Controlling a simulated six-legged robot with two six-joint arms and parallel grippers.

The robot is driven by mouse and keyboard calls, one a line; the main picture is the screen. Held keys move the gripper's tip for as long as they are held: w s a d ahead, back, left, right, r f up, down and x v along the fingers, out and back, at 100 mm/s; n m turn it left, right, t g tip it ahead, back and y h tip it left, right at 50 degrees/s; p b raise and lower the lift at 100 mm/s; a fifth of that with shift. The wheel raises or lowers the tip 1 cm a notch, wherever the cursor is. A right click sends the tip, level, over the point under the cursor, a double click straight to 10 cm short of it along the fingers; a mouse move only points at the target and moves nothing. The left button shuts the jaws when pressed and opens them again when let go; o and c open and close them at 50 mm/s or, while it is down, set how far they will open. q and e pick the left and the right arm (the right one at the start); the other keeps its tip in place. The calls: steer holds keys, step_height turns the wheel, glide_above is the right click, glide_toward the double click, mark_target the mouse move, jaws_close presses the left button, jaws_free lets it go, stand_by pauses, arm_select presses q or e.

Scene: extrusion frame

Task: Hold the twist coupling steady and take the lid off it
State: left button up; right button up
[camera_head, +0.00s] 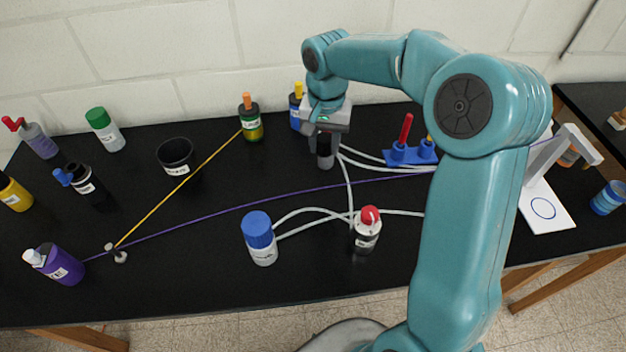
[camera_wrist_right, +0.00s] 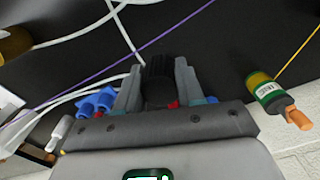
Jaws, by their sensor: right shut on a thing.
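My right gripper (camera_head: 324,143) is at the back middle of the black table, pointing down. It is shut on a dark cylindrical piece (camera_head: 325,160), whose lower end shows below the fingers. In the right wrist view the gripper (camera_wrist_right: 158,82) has one finger on each side of this piece (camera_wrist_right: 158,66), which has a ribbed black end. I cannot tell whether this is the twist coupling's body or its lid; the fingers hide much of it. My left gripper is not in view.
White hoses (camera_head: 350,185) run close by the held piece. A green bottle with an orange cap (camera_head: 252,125) and a yellow-capped blue bottle (camera_head: 296,112) stand to its left. A blue rack (camera_head: 398,156) is to its right. Purple (camera_head: 270,200) and yellow (camera_head: 190,175) cords cross the table.

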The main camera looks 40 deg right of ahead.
glide_above(323, 191)
step_height(323, 191, down, 11)
steer(key=shift+s+r+p, duration=0.15)
steer(key=shift+p, duration=0.15)
step_height(323, 191, down, 4)
steer(key=o, duration=1.2)
steer(key=shift+c, duration=0.2)
